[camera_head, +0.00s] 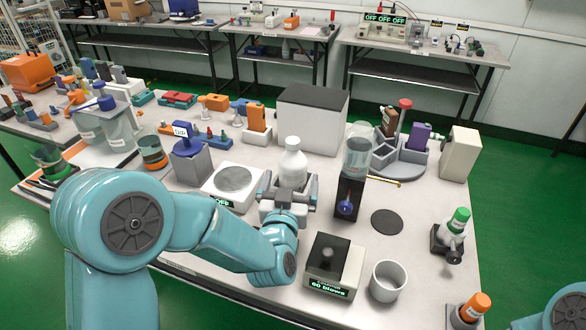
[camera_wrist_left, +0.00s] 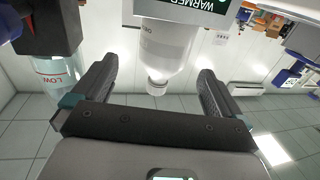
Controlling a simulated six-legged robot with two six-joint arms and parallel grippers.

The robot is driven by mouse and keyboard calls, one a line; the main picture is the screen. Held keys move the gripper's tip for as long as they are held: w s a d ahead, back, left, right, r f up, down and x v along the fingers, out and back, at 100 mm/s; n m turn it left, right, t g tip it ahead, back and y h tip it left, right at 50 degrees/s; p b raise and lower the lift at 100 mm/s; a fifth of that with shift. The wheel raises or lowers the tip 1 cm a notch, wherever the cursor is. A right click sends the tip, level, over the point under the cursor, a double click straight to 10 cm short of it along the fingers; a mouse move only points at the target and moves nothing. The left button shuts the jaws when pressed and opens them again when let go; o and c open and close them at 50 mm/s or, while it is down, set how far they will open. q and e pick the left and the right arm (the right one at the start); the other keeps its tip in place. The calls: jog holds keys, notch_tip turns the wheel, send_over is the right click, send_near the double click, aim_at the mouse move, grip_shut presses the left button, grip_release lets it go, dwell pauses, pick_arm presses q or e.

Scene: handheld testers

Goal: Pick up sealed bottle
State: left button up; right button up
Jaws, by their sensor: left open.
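The sealed bottle is a white bottle with a white cap (camera_head: 293,165), standing upright near the middle of the table. In the left wrist view the bottle (camera_wrist_left: 168,50) appears inverted, its cap toward the space between the fingers. My left gripper (camera_head: 289,186) is open at the near side of the bottle, one finger to each side. The two fingers also show in the wrist view (camera_wrist_left: 157,92), with a gap between each and the bottle. The bottle's base is hidden behind the gripper in the head view. My right gripper is out of view.
A hotplate (camera_head: 234,181) is close left of the bottle. A dark stand with a clear vessel (camera_head: 357,158) is close on the right. A large grey box (camera_head: 312,118) stands behind. A black-topped tester (camera_head: 328,263) and white cup (camera_head: 388,281) are in front.

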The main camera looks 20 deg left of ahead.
aim_at(293, 163)
pick_arm(q)
jog(key=w, duration=0.2)
jog(key=w+a, duration=0.1)
jog(key=w, duration=0.4)
jog(key=shift+a+f+p, duration=0.15)
jog(key=shift+a+p, duration=0.2)
jog(key=shift+p, duration=0.05)
jog(key=c, duration=1.2)
jog(key=shift+c, duration=0.9)
